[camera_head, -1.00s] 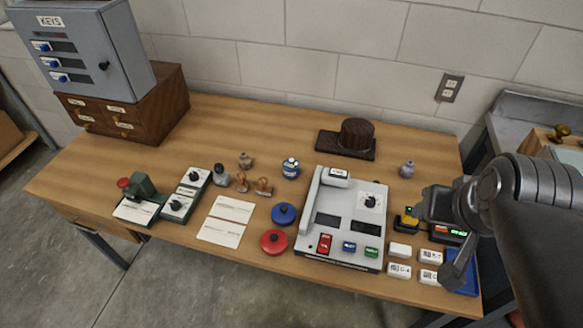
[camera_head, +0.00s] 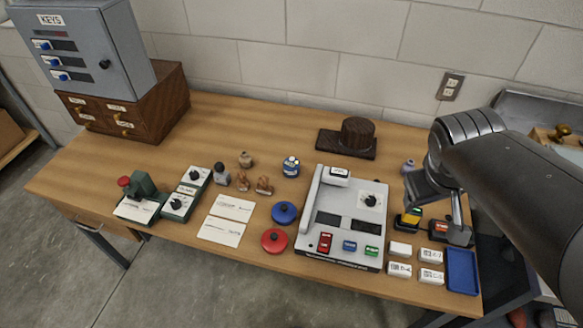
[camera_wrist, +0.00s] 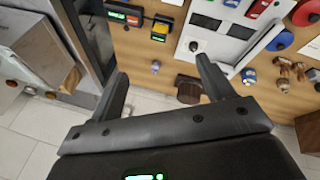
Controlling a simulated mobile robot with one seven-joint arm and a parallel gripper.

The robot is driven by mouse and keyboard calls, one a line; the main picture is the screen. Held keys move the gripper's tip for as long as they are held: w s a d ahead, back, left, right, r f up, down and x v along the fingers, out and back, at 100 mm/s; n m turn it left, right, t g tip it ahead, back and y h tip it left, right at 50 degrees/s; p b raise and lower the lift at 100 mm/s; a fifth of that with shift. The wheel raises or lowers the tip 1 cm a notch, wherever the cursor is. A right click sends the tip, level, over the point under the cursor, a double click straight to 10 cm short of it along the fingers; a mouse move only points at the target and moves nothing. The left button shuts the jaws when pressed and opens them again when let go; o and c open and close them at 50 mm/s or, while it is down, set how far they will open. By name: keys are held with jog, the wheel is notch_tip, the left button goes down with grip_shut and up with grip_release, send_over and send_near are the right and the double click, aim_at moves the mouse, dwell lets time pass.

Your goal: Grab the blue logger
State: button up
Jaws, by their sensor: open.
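No piece in view is plainly marked as a blue logger. A yellow device (camera_head: 411,219) with a small display sits in a dark holder right of the console. A dark device with an orange part (camera_head: 438,230) sits beside it, partly hidden by my gripper. My gripper (camera_head: 434,215) is open and empty above these devices; both fingers show apart in the wrist view (camera_wrist: 162,68).
The grey console (camera_head: 325,260) fills the middle right of the desk. White labelled blocks (camera_head: 400,270) and a blue tray (camera_head: 462,272) lie at the front right. A small purplish bottle (camera_head: 408,166) and a dark brown stand (camera_head: 335,146) are behind. Blue (camera_head: 284,213) and red (camera_head: 274,241) discs lie left.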

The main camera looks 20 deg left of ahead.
jog(key=w+a+f+n+h, duration=0.3)
jog(key=w+a+f+n, duration=0.2)
jog(key=w+n, duration=0.25)
jog(key=n+t+y, duration=0.3)
jog(key=n+t, duration=0.5)
jog(key=n, duration=1.3)
send_near(291, 162)
jog(key=shift+w+d+f, duration=0.2)
jog(key=shift+w+f, duration=0.9)
jog(key=shift+f, duration=0.05)
jog(key=shift+r+x, duration=0.15)
jog(key=shift+x, duration=1.25)
jog(key=shift+r+x, duration=0.2)
jog(key=shift+x, duration=1.15)
jog(key=shift+w, duration=0.15)
jog(key=shift+c, duration=0.4)
jog(key=c, duration=1)
